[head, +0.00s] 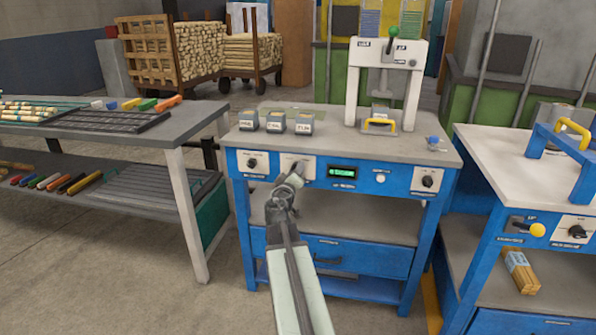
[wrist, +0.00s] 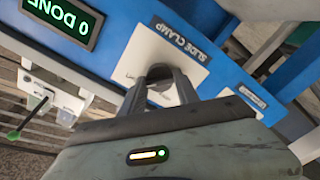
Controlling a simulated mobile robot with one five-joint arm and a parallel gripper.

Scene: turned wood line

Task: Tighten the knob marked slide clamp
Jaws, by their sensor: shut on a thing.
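The slide clamp knob (wrist: 160,73) is a dark round knob on a white plate (wrist: 140,52) marked SLIDE CLAMP in the wrist view. The plate sits on the blue front panel of the workbench. My gripper (wrist: 162,88) has its two fingers on either side of the knob and is shut on it. The fingers hide part of the knob and the lower plate markings. In the head view my gripper (head: 294,176) reaches the panel between the left knob and the green display, and the arm covers the slide clamp knob.
A green display (head: 342,172) sits right of the gripper, reading "0 DONE" in the wrist view. Other knobs (head: 253,163) and (head: 428,181) flank it on the panel. Small labelled bins (head: 276,121) and a white press frame (head: 386,75) stand on the bench top. A blue bench (head: 500,190) stands right.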

